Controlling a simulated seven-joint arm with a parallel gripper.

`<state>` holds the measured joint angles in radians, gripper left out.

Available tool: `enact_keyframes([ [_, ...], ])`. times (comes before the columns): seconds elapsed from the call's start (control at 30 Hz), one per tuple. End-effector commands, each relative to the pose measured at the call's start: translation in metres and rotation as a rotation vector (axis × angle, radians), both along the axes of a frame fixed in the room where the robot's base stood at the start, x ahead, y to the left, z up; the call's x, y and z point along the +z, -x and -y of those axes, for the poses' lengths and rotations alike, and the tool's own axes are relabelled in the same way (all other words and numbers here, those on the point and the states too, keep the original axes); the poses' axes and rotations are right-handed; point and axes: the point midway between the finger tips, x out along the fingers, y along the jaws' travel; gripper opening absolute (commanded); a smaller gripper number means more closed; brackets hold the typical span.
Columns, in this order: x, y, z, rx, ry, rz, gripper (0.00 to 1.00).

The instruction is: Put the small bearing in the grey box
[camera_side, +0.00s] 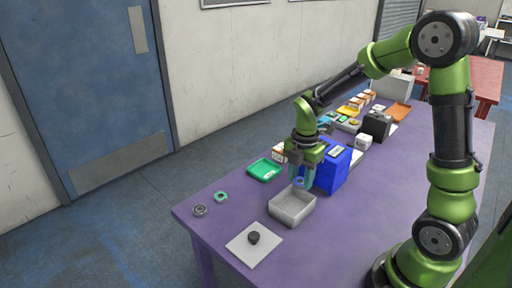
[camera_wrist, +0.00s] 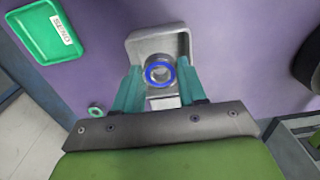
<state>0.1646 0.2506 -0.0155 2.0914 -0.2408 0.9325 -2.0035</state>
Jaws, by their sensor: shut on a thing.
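The small bearing, a metal ring with a blue face (camera_wrist: 160,84), is held between the fingertips of my gripper (camera_wrist: 160,72) in the wrist view. In the side view my gripper (camera_side: 305,176) points down with the blue ring (camera_side: 298,181) at its tips. The grey box (camera_side: 292,216) is an open, light grey tray on the purple table. The bearing is above the box, near its rear side in the side view. In the wrist view the grey box (camera_wrist: 133,42) lies behind the bearing, partly hidden by the fingers.
A blue bin (camera_side: 333,172) stands close beside my gripper. A green tray (camera_side: 264,169), a teal ring (camera_side: 221,197), a metal ring (camera_side: 200,210) and a white plate (camera_side: 266,244) with a black disc (camera_side: 253,238) lie around the box. Several containers crowd the table behind.

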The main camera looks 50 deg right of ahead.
Motion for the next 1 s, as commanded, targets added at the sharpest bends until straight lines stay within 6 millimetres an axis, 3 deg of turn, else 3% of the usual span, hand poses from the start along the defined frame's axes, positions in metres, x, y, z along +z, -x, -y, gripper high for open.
enact_keyframes([
  [0.6,-0.059,0.0,0.0,-0.002,0.0,-0.002,0.1],
  [1.0,-0.07,0.0,0.0,-0.003,0.0,0.0,0.1],
])
